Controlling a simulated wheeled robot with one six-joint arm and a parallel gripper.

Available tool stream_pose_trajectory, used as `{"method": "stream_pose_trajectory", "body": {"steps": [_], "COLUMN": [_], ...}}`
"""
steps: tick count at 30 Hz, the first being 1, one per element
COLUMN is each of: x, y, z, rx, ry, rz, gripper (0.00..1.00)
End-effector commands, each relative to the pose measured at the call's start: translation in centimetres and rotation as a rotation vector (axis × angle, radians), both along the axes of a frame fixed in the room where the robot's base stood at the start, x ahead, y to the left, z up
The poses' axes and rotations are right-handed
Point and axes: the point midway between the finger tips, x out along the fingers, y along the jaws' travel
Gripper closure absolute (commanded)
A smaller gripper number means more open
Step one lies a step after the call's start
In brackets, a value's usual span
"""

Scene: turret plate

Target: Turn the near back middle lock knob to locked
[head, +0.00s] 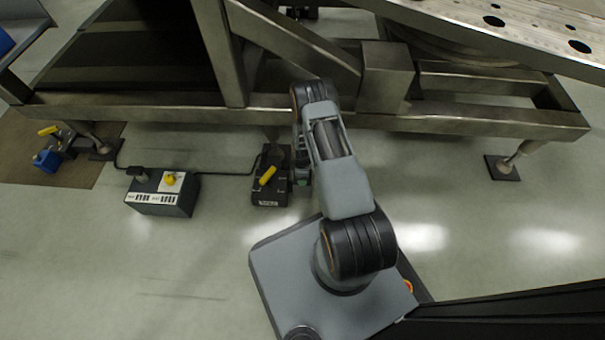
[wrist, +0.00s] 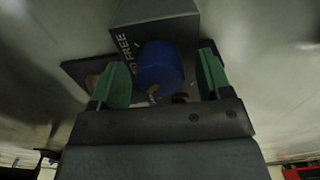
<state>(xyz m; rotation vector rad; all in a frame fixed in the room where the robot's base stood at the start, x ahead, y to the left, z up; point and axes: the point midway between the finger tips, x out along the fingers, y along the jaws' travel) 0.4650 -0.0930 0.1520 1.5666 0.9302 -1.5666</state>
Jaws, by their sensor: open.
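In the wrist view a blue round knob (wrist: 160,66) shows between the two green fingertips of my open gripper (wrist: 162,77). A finger stands on each side of it, and I see a gap at each; I cannot tell how deep the fingers reach. A dark housing (wrist: 150,12) behind the knob carries white lettering that reads partly "FREE". In the head view my gripper (head: 302,176) is beside a dark box (head: 268,197) with a yellow handle (head: 268,175) on the floor. My arm hides the blue knob there.
The steel frame beam (head: 170,110) runs above the box. A second dark box (head: 165,195) with a yellow knob stands to the left, joined by a cable. A blue part (head: 46,160) and yellow handle (head: 48,131) are at far left. The floor in front is clear.

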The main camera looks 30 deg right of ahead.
Motion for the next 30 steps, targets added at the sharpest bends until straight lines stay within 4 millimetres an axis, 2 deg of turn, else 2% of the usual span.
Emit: {"method": "stream_pose_trajectory", "body": {"steps": [5, 8, 15, 21, 30], "x": [0.0, 0.0, 0.0, 0.0, 0.0], "y": [0.0, 0.0, 0.0, 0.0, 0.1], "z": [0.7, 2.1, 7.2, 10.8, 13.5], "rx": [0.000, 0.000, 0.000, -0.001, 0.000], "ry": [-0.001, -0.001, -0.001, -0.002, 0.000], "rz": [0.000, 0.000, 0.001, 0.001, 0.001], "gripper": [0.29, 0.29, 0.29, 0.29, 0.29]}}
